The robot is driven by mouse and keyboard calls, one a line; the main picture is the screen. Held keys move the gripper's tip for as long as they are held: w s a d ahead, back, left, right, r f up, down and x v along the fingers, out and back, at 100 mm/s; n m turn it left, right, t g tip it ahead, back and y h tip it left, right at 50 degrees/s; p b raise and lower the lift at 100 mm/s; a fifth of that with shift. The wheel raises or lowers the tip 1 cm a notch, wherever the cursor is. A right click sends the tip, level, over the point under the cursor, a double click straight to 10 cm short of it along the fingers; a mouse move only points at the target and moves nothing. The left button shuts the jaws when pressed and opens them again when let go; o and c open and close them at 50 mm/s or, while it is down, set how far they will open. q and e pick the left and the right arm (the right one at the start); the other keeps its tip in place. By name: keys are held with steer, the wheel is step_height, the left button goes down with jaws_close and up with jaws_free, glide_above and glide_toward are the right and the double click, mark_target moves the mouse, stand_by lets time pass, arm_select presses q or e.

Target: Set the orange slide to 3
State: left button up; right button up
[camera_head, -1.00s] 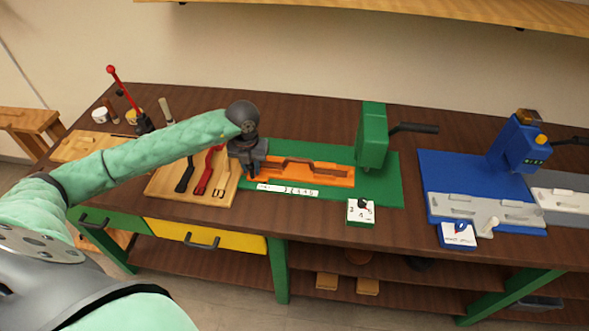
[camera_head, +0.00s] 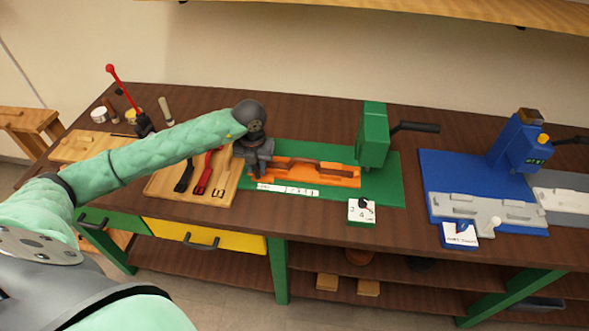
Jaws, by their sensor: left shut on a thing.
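The orange slide (camera_head: 325,174) lies in a track on the green base plate (camera_head: 385,190) of the green press (camera_head: 373,135). My right gripper is not in view.
A small white-topped box (camera_head: 361,211) with a dark knob stands before the press. A blue press (camera_head: 517,145) on a blue plate stands to the right. A wooden board (camera_head: 215,190) with red and black straps lies left of the slide.

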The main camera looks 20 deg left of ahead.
arm_select(q)
steer(key=shift+w+d+b, duration=0.15)
steer(key=shift+d+b, duration=0.1)
steer(key=shift+d, duration=0.45)
steer(key=shift+w+d+b, duration=0.15)
steer(key=shift+d+b, duration=0.05)
steer(key=shift+d, duration=0.55)
steer(key=shift+w+d+b, duration=0.25)
steer(key=shift+d+b, duration=0.15)
steer(key=shift+d, duration=0.7)
steer(key=shift+w+d+b, duration=0.3)
steer(key=shift+d+b, duration=0.15)
steer(key=shift+d, duration=0.6)
steer(key=shift+w+d+b, duration=0.25)
steer(key=shift+d+b, duration=0.15)
steer(key=shift+d, duration=0.7)
steer(key=shift+a+f, duration=0.1)
steer(key=shift+a, duration=0.1)
steer(key=shift+b, duration=0.3)
steer(key=o, duration=0.7)
steer(key=shift+s+a, duration=0.1)
steer(key=shift+r+p, duration=1.15)
steer(key=shift+r, duration=1.95)
